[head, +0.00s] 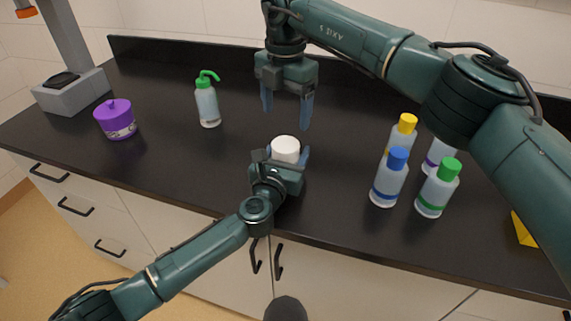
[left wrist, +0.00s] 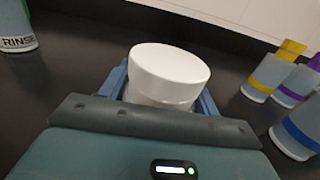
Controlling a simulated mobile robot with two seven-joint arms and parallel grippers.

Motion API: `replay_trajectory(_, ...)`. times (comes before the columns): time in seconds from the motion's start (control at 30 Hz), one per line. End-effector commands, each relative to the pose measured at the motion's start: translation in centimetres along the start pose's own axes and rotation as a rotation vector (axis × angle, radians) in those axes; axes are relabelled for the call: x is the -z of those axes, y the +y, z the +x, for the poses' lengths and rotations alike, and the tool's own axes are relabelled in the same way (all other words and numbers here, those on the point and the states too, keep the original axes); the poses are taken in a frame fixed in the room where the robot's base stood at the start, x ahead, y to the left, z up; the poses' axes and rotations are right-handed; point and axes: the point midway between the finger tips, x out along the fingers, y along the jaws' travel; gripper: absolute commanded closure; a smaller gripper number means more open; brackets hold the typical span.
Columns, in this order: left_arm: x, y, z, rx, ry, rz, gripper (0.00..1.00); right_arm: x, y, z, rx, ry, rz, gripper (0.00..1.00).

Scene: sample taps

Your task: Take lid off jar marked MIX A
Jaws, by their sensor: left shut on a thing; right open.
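A small white jar with a white lid (head: 285,146) stands on the dark counter near its front edge, with the lid on top. It also shows in the left wrist view (left wrist: 168,75), with a seam below the lid; no label is visible on it. My left gripper (head: 286,156) is shut around the jar's sides, one blue finger on each side. My right gripper (head: 287,108) points down, open and empty, above and behind the jar, apart from it.
A purple lidded jar (head: 116,120), its label unreadable, stands at the left. A green-topped wash bottle (head: 207,101) marked RINSE stands behind left. Bottles with yellow (head: 402,132), blue (head: 389,180) and green (head: 437,190) caps stand at the right. A grey stand (head: 72,92) is far left.

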Motion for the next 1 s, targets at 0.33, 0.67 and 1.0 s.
replay_trajectory(0.33,0.04,0.02,-0.01,0.0,0.001,0.001,0.96,0.01,0.01,-0.03,0.0,0.0,0.075,0.23)
replay_trajectory(0.67,0.04,0.02,-0.01,0.0,0.001,0.001,1.0,0.03,0.01,-0.28,0.0,0.001,0.68,0.23)
replay_trajectory(1.0,0.05,0.03,-0.01,0.0,0.001,0.001,1.0,0.01,-0.01,-0.46,0.0,0.0,1.138,0.23)
